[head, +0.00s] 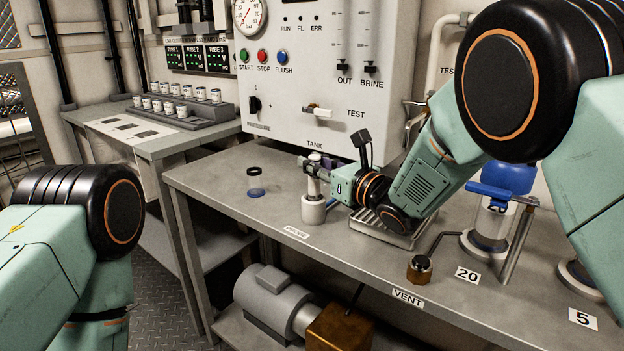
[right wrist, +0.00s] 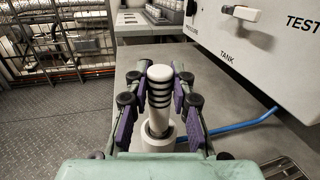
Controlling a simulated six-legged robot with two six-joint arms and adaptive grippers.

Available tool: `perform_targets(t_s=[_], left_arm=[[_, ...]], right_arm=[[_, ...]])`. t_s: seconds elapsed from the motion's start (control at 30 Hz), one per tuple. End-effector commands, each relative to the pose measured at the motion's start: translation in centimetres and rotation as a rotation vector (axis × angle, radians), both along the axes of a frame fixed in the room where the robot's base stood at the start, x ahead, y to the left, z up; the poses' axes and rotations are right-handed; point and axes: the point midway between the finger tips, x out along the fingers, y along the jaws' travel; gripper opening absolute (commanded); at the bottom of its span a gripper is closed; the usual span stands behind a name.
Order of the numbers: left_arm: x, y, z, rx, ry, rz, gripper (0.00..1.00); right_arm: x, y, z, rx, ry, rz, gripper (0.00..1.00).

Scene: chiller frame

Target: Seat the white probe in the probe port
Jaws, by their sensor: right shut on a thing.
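The white probe (right wrist: 160,87) stands upright between the finger pads of my right gripper (right wrist: 160,95). In the head view, the right gripper (head: 318,170) reaches in from the right and is shut on the probe, above the holder (head: 313,210) on the bench. I cannot tell which fitting is the probe port. My left arm shows at lower left, but its gripper is out of view.
A clear vessel with a black rim (head: 255,183) stands left of the holder. A metal drip tray (head: 385,232) lies under my right forearm. The control panel (head: 320,110) rises behind. A brass fitting (head: 419,268) and blue-topped vessel (head: 497,205) stand at right. The bench's front left is clear.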

Motion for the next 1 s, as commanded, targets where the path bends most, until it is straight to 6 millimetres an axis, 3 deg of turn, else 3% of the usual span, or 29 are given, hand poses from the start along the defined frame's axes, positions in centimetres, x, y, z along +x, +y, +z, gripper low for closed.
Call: perform_targets(t_s=[0.03,0.13,0.37,0.4,0.63,1.0], left_arm=[[0.0,0.0,-0.5,0.0,0.0,0.0,0.57],[0.0,0.0,-0.9,0.0,0.0,0.0,0.57],[0.0,0.0,-0.8,0.0,0.0,0.0,0.57],[0.0,0.0,-0.8,0.0,0.0,0.0,0.57],[0.0,0.0,-0.8,0.0,0.0,0.0,0.57],[0.0,0.0,-0.7,0.0,-0.001,0.0,0.57]], right_arm=[[-0.2,-0.3,-1.5,-0.001,0.009,-0.002,0.0],[-0.5,-0.6,-2.8,-0.002,0.01,-0.003,0.0],[-0.5,-0.8,-2.8,-0.003,0.007,-0.003,0.0],[-0.6,-0.8,-2.8,-0.004,0.007,-0.003,0.24],[-0.6,-0.9,-2.7,-0.002,0.006,-0.003,0.43],[-0.7,-1.0,-2.7,-0.002,0.006,-0.003,0.45]])
